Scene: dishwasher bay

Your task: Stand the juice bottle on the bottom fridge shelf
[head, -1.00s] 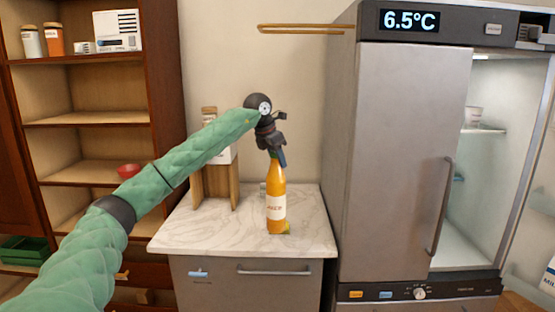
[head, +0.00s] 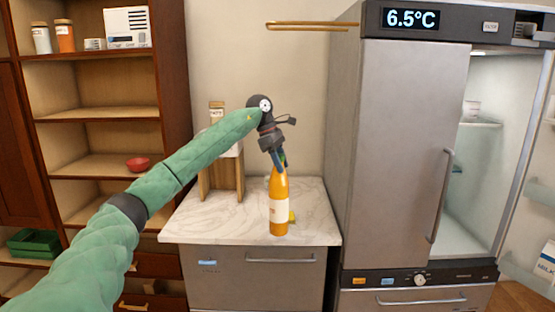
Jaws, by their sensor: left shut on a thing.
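The orange juice bottle (head: 279,207) with a white label is upright at the front of the marble counter, in the middle of the head view. My left gripper (head: 280,157) is shut on the bottle's neck from above. I cannot tell whether the bottle's base touches the counter. The fridge (head: 398,160) stands to the right. Its right part is open and shows a lit interior with a shelf (head: 480,124) and a pale floor at the bottom (head: 462,242). My right gripper is not in view.
A wooden stand (head: 222,178) is on the counter behind and left of the bottle. A small yellow thing (head: 292,217) lies beside the bottle. The fridge door handle (head: 441,195) sticks out.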

